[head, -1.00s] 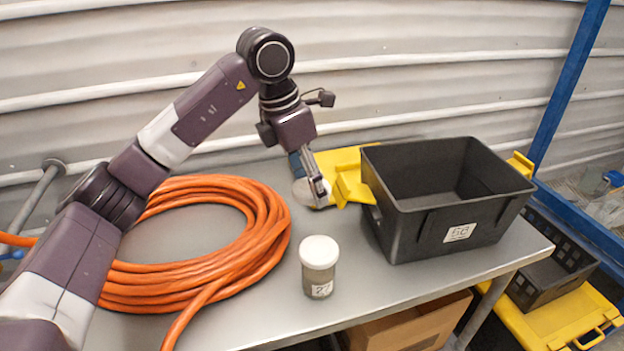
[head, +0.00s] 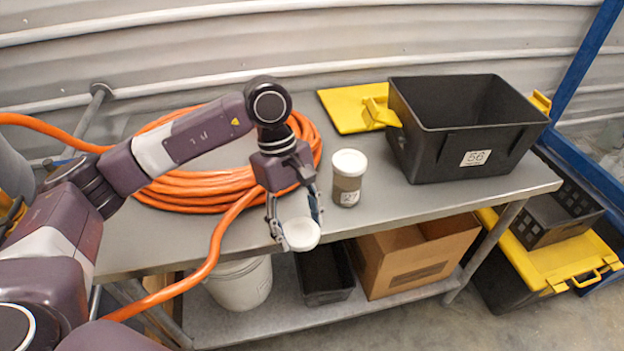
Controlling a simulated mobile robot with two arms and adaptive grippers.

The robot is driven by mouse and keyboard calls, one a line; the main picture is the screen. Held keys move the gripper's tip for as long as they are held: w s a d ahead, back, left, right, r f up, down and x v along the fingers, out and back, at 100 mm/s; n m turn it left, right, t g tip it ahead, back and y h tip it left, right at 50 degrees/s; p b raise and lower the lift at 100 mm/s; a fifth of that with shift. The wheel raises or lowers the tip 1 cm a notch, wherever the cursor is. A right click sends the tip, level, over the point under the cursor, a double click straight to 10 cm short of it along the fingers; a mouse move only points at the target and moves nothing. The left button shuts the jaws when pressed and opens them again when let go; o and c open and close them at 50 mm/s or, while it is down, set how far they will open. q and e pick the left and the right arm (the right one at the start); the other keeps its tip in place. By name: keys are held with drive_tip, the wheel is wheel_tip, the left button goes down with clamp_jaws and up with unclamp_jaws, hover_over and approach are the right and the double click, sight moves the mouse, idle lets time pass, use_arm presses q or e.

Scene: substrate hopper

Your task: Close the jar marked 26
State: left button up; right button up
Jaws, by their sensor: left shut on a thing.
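My left gripper (head: 294,229) is shut on a round white lid (head: 301,234). It holds the lid at the front edge of the table, with the fingers pointing down. A small jar (head: 347,190) with a white lid on top stands upright on the table, right of and behind the gripper. Its label seems to read 27, but the print is small. I cannot make out a jar marked 26. My right gripper is not in view.
A black bin (head: 440,150) marked 56 stands at the table's right, with a yellow lid (head: 345,112) beside it. A coiled orange hose (head: 190,190) lies at left. A white bucket (head: 240,283) and cardboard box (head: 415,262) sit on the lower shelf.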

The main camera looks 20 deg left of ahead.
use_arm(q)
drive_tip(key=s+f+m+g+y, duration=0.1)
drive_tip(key=s+f+m+y, duration=0.1)
drive_tip(key=s+f+m, duration=0.9)
drive_tip(key=shift+s+a+f+m+g+y, duration=0.3)
drive_tip(key=shift+s+a+f+m+y, duration=0.1)
drive_tip(key=shift+m, duration=0.2)
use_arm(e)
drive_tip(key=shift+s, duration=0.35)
